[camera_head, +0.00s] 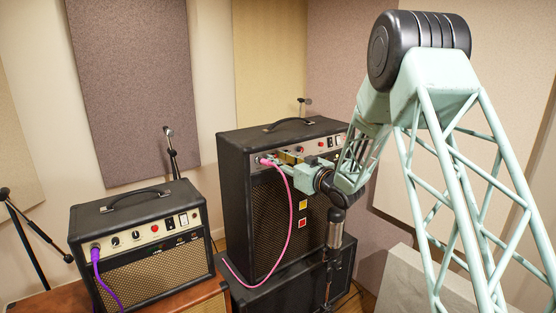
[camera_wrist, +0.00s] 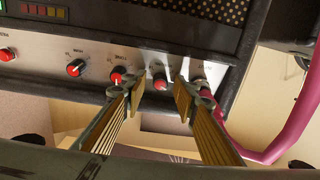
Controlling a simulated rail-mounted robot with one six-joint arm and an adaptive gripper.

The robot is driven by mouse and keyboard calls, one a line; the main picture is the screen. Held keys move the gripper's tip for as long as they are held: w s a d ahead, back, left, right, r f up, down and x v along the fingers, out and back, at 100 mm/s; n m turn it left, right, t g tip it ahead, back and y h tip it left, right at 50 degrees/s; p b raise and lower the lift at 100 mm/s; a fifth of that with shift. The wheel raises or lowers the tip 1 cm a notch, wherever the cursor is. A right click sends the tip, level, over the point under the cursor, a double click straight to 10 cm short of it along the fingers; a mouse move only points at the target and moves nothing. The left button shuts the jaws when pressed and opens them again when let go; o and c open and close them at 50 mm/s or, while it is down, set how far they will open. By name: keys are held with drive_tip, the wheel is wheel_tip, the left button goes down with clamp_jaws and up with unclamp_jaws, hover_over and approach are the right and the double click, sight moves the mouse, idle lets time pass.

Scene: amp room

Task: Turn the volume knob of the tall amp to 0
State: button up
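The tall amp (camera_head: 250,200) stands in the middle of the head view, with its control panel near the top. In the wrist view its panel (camera_wrist: 45,58) appears as a silver strip with red knobs; the labels are too blurred to tell which is volume. My gripper (camera_head: 283,158) is at the left part of this panel, partly hiding it. In the wrist view my gripper (camera_wrist: 160,98) is open, its fingers on either side of a red knob (camera_wrist: 160,82) near the pink cable's jack. I cannot tell whether they touch it. Another red knob (camera_wrist: 116,77) is left of the fingers.
A pink cable (camera_head: 289,220) hangs from the tall amp's jack, close to the right finger in the wrist view. A microphone (camera_head: 335,230) stands before the amp. A smaller amp (camera_head: 150,275) with a purple cable (camera_head: 98,268) is at left.

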drive_tip(key=shift+c, duration=0.9)
drive_tip(key=c, duration=0.7)
drive_tip(key=shift+n+b, duration=0.3)
drive_tip(key=shift+b, duration=0.15)
drive_tip(key=shift+n+g+y+b, duration=0.3)
drive_tip(key=shift+n+g+b, duration=0.3)
drive_tip(key=shift+n+b, duration=1.5)
drive_tip(key=shift+n+p, duration=0.3)
drive_tip(key=shift+p, duration=0.05)
drive_tip(key=shift+r, duration=0.1)
